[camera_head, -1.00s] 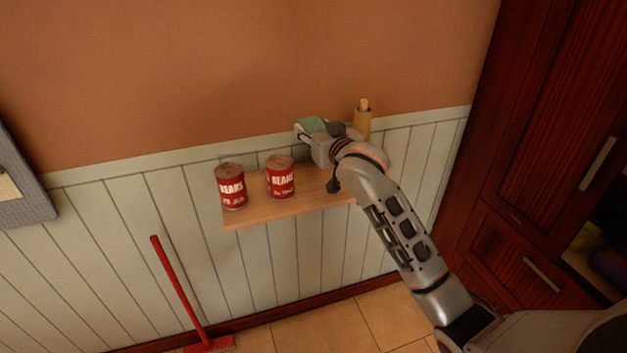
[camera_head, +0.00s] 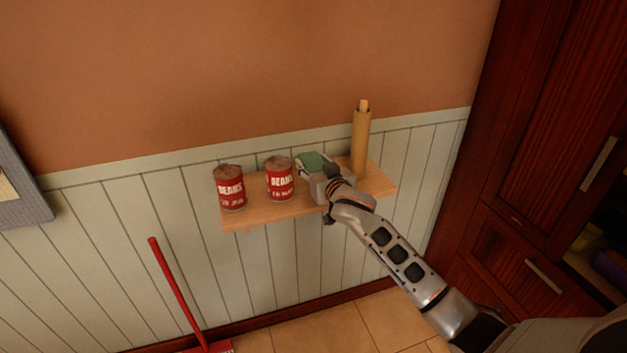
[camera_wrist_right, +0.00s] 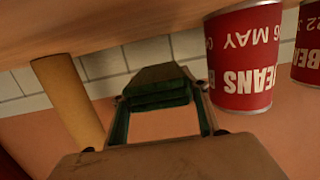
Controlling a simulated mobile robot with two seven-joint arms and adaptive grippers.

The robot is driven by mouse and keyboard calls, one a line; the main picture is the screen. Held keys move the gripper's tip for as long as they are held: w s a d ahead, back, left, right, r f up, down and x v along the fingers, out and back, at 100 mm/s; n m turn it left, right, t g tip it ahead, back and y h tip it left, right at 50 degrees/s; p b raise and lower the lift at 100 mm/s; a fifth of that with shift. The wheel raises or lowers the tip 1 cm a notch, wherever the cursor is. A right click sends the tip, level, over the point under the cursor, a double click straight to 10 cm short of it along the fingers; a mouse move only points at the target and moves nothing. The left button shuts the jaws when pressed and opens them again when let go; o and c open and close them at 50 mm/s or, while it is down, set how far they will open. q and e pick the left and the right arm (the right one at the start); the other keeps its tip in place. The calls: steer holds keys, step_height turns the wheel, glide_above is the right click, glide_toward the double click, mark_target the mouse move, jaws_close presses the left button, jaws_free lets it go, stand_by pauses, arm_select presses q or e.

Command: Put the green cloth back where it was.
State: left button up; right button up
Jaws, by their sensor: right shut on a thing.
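The green cloth (camera_head: 313,160) is a folded, flat-looking bundle. It also shows in the right wrist view (camera_wrist_right: 160,87), between the fingers. My right gripper (camera_head: 309,163) is shut on it and holds it at the wooden shelf (camera_head: 285,212), between a bean can and a tall tan cylinder. The gripper covers the cloth's underside in the head view, so I cannot tell whether the cloth touches the shelf. My left gripper is not in view.
Two red bean cans, a left one (camera_head: 230,188) and a nearer one (camera_head: 279,179), stand left of the gripper. The tan cylinder (camera_head: 360,145) stands close on its right. A red-handled broom (camera_head: 178,293) leans below. A dark wooden cabinet (camera_head: 540,150) is at right.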

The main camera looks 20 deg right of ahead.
steer(key=shift+f+b, duration=0.4)
steer(key=shift+f, duration=2)
steer(key=shift+f, duration=0.15)
steer(key=o, duration=1.2)
